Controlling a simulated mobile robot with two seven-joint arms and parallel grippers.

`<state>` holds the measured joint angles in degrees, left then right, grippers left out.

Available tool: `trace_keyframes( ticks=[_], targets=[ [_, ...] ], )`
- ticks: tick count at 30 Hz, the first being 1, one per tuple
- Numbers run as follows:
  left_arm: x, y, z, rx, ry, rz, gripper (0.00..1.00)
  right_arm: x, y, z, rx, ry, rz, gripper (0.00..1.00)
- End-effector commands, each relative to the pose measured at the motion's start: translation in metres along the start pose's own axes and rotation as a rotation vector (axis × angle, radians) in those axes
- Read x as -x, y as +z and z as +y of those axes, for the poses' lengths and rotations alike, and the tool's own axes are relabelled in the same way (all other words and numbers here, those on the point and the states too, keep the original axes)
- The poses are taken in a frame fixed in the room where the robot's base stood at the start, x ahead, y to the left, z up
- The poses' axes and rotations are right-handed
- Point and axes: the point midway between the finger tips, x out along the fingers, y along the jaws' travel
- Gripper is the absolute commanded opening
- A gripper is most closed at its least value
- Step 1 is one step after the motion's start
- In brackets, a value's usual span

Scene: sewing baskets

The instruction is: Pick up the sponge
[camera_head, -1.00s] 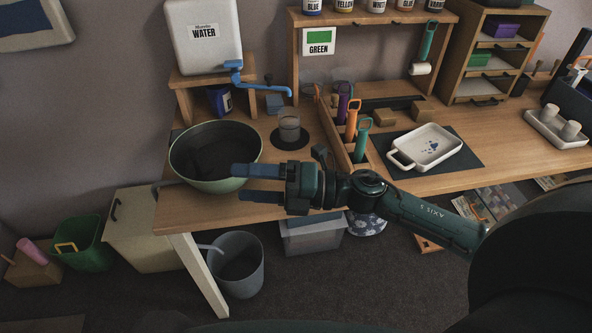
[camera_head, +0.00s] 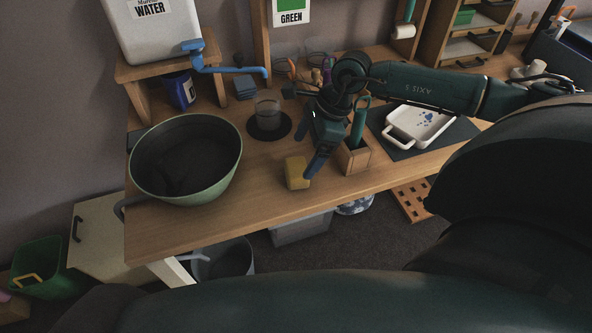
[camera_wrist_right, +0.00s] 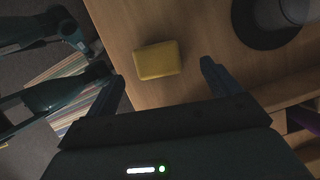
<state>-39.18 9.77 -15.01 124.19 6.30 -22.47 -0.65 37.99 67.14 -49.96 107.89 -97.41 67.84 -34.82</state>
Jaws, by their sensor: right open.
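The yellow sponge (camera_head: 296,172) sits on the wooden table near its front edge, to the right of the green bowl. It also shows whole in the right wrist view (camera_wrist_right: 157,60), a little beyond the fingertips and between their lines. My right gripper (camera_head: 314,166) points down at the table, just right of the sponge in the head view. In the right wrist view its two blue fingers (camera_wrist_right: 160,82) are spread wide with nothing between them. My left gripper is not identifiable in the head view.
The large green bowl (camera_head: 186,160) stands left of the sponge. A glass (camera_head: 267,113) on a dark round coaster is behind it. A wooden holder (camera_head: 354,158) with tools is close on the right, and a white tray (camera_head: 420,124) lies beyond. Table between bowl and sponge is clear.

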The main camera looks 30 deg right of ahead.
Motion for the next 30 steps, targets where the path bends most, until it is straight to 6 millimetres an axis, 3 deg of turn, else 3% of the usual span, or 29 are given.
trace_keyframes(
  ticks=[8,16,23,30],
  targets=[
    [0.001,-0.001,-0.001,-0.005,-0.003,-0.002,0.25,-0.018,0.0,0.003,-0.001,0.003,-0.001,0.89],
    [0.002,-0.005,-0.003,-0.017,-0.01,-0.003,0.25,-0.056,-0.001,0.006,-0.003,0.003,-0.002,0.89],
    [0.001,-0.003,-0.004,-0.018,-0.01,-0.005,0.25,-0.061,-0.001,0.006,-0.001,0.001,-0.001,0.89],
    [0.001,-0.003,-0.004,-0.017,-0.01,-0.005,0.25,-0.06,-0.001,0.005,-0.002,0.001,-0.001,0.72]
  ],
)
